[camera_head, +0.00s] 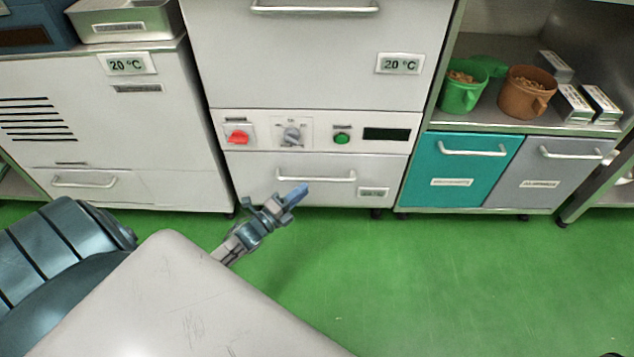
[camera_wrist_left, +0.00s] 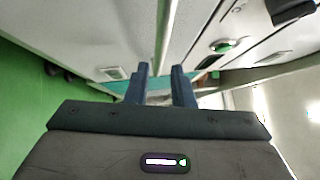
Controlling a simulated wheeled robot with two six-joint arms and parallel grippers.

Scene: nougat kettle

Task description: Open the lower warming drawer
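The lower warming drawer (camera_head: 250,170) is shut, low in the white cabinet under the control panel. Its pale bar handle (camera_head: 318,179) runs across its front. My left gripper (camera_head: 298,193) is just in front of and below the handle in the head view. In the left wrist view its two dark fingers (camera_wrist_left: 161,82) stand apart with a gap between them. A pale bar, seemingly the handle (camera_wrist_left: 166,40), runs toward that gap. I cannot tell whether the fingers touch it. My right gripper is not in view.
Above the drawer are a red switch (camera_head: 238,137), a dial (camera_head: 292,135) and a green button (camera_head: 342,138). A teal drawer (camera_head: 470,165) and a grey drawer (camera_head: 550,172) are at the right, under a shelf with cups. The green floor (camera_head: 430,270) in front is clear.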

